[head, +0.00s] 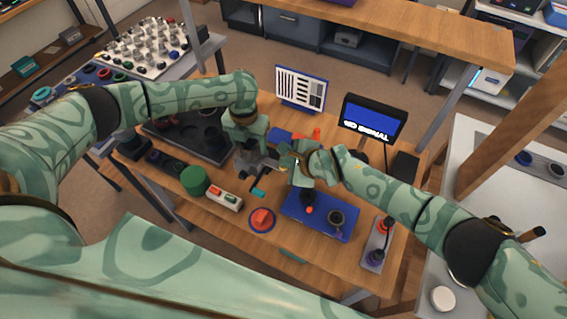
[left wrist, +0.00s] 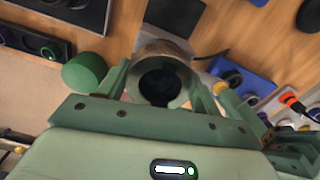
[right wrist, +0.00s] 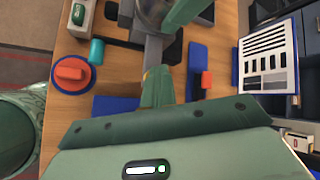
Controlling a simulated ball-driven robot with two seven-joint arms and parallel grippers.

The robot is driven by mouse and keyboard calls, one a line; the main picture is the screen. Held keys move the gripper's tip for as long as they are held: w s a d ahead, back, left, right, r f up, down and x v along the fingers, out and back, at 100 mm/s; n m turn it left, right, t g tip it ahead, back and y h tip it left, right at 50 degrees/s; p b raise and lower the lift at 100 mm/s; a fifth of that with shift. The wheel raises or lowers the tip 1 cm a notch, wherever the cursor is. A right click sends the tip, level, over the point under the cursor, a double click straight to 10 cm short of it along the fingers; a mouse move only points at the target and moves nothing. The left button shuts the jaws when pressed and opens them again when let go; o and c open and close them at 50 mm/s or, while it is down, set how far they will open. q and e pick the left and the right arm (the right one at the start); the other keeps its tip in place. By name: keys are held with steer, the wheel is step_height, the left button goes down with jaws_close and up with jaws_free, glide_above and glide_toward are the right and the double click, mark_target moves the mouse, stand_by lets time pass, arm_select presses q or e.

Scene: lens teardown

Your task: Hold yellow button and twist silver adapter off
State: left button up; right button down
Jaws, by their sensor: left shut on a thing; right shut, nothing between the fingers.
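My left gripper (left wrist: 160,90) is shut around a round silver-grey ring with a dark bore, seemingly the silver adapter (left wrist: 164,50). In the head view the left gripper (head: 247,140) is above the middle of the workbench, with the grey part below it. My right gripper (right wrist: 156,75) is shut with nothing between its fingers. Its tips are close to a grey arm-like piece (right wrist: 154,48) below the ring; I cannot tell if they touch. A small yellow spot, perhaps the yellow button (right wrist: 146,75), shows at those tips, mostly hidden.
A blue mat (head: 318,222) with small parts lies right. A chart board (head: 301,88) and a screen (head: 373,118) stand behind.

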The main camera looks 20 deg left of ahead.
arm_select(q)
steer(key=n, duration=0.2)
steer(key=shift+n, duration=0.3)
arm_select(e)
steer(key=shift+f, duration=0.1)
arm_select(q)
steer(key=o, duration=1.1)
steer(key=m, duration=0.5)
arm_select(e)
steer(key=shift+r, duration=0.95)
